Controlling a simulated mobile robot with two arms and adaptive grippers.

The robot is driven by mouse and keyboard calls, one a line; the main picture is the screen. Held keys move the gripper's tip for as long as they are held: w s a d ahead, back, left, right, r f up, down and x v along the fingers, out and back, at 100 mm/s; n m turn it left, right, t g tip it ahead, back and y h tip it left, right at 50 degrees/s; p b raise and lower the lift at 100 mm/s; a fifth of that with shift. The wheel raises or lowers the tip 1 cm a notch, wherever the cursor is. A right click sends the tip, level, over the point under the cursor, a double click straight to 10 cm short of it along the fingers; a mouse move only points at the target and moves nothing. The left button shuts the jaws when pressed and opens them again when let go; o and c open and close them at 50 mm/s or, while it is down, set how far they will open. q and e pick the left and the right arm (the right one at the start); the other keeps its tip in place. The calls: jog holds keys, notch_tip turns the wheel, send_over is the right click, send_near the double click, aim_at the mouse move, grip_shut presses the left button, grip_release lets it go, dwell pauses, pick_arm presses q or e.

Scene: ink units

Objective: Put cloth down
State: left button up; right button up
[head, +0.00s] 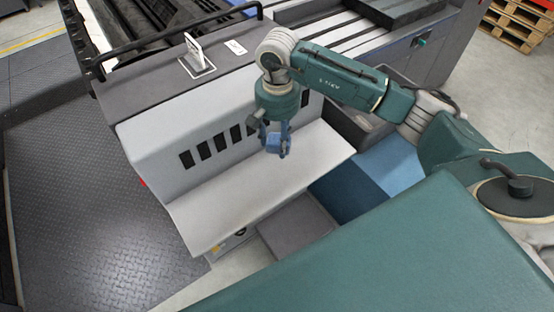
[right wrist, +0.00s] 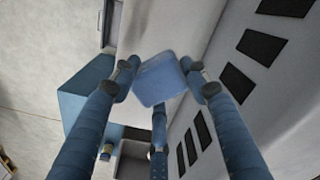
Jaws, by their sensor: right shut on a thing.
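My right gripper (head: 277,148) hangs over the light grey ledge (head: 215,205) on the front of the ink unit (head: 180,120). In the right wrist view its blue fingers (right wrist: 165,80) close around a small light-blue cloth (right wrist: 158,82), which looks like a compact folded pad at the fingertips. In the head view the cloth blends with the blue fingers and is hard to tell apart. Whether the cloth touches the ledge cannot be told. My left gripper is not in view.
A row of dark slots (head: 215,146) lines the unit's face behind the ledge. A white stand (head: 196,55) and a white card (head: 235,47) are on its top. A blue surface (head: 365,180) lies right of the ledge. The left part of the ledge is bare.

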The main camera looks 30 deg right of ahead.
jog(key=p, duration=0.2)
send_over(277, 171)
notch_tip(277, 171, down, 8)
jog(key=shift+r, duration=0.2)
notch_tip(277, 171, down, 3)
jog(key=shift+f, duration=0.7)
jog(key=shift+f, duration=0.2)
jog(key=o, duration=1.1)
jog(key=shift+r, duration=0.1)
jog(key=shift+r, duration=0.1)
